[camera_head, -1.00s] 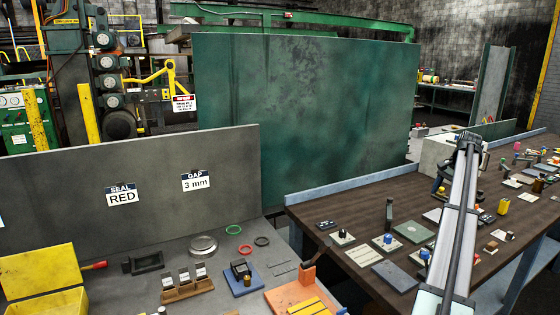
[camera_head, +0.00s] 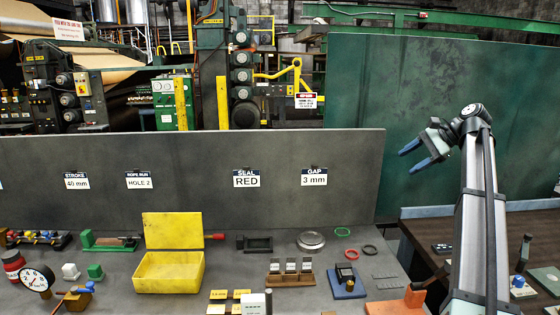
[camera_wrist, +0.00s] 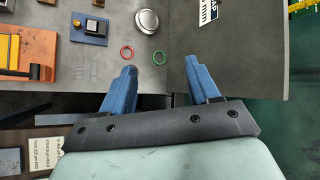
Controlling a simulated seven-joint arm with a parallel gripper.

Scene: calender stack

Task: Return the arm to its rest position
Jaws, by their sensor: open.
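My gripper (camera_head: 416,157) is raised at the right of the head view, in front of the green wall panel. Its two blue fingers are apart with nothing between them.
A grey bench (camera_head: 230,280) carries an open yellow box (camera_head: 170,272), a green ring (camera_head: 343,232), a red ring (camera_head: 351,254) and a blue block fixture (camera_head: 347,284). A grey upright board (camera_head: 230,205) stands behind. A dark wooden table (camera_head: 440,225) is at right.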

